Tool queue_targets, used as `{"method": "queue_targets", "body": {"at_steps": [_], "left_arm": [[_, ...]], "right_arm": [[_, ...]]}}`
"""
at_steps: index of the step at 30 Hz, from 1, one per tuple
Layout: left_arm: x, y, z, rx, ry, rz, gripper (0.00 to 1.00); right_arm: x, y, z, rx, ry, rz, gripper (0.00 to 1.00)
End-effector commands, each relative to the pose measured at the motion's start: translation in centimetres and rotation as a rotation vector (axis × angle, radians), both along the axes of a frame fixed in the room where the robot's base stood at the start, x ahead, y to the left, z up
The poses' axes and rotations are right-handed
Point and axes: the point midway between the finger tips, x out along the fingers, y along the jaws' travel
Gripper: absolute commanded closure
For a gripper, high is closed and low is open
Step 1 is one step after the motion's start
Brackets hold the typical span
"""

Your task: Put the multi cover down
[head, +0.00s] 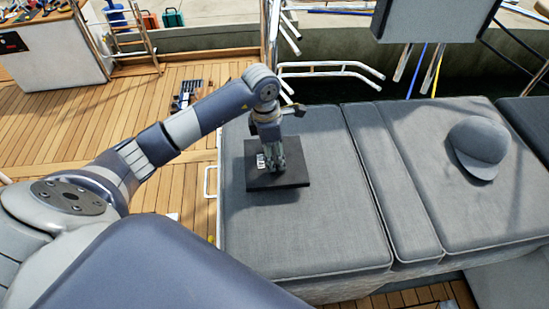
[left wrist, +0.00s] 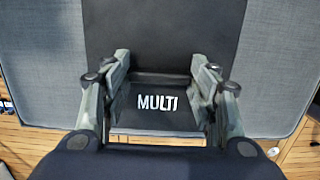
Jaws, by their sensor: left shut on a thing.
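The multi cover is a small dark piece with white "MULTI" lettering (left wrist: 158,102) on its face, seen between the fingers in the left wrist view. My left gripper (head: 275,165) points down and is shut on the multi cover, with a finger on each side of it. In the head view the white lettering (head: 260,160) shows just left of the fingers. A dark flat square pad (head: 292,178) lies on the grey cushion below the gripper. I cannot tell whether the cover touches the pad. My right gripper is not in view.
The grey seat cushion (head: 300,235) has free room around the pad. A grey cap (head: 478,148) lies on the cushion farther right. A metal rail (head: 335,72) runs behind the seat. The wooden deck (head: 90,135) is open at left.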

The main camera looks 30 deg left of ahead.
Motion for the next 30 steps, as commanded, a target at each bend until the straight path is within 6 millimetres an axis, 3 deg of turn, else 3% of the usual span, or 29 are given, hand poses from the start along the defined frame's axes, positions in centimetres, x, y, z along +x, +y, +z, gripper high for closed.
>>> {"method": "queue_targets", "body": {"at_steps": [8,19,20,22,30], "left_arm": [[-0.1,-0.1,-3.2,-0.003,0.004,0.001,0.71],[0.0,0.0,-3.9,0.0,0.0,0.0,0.71],[0.0,0.0,-3.7,-0.001,-0.001,0.0,0.39],[0.0,0.0,-3.7,-0.001,0.001,0.0,0.25],[0.0,0.0,-3.7,-0.001,0.001,0.001,0.25]], "right_arm": [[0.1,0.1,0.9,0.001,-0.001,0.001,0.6],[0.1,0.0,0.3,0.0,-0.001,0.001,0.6],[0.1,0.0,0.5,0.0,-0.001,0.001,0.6],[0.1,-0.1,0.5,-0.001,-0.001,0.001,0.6],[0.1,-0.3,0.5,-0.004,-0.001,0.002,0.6]]}}
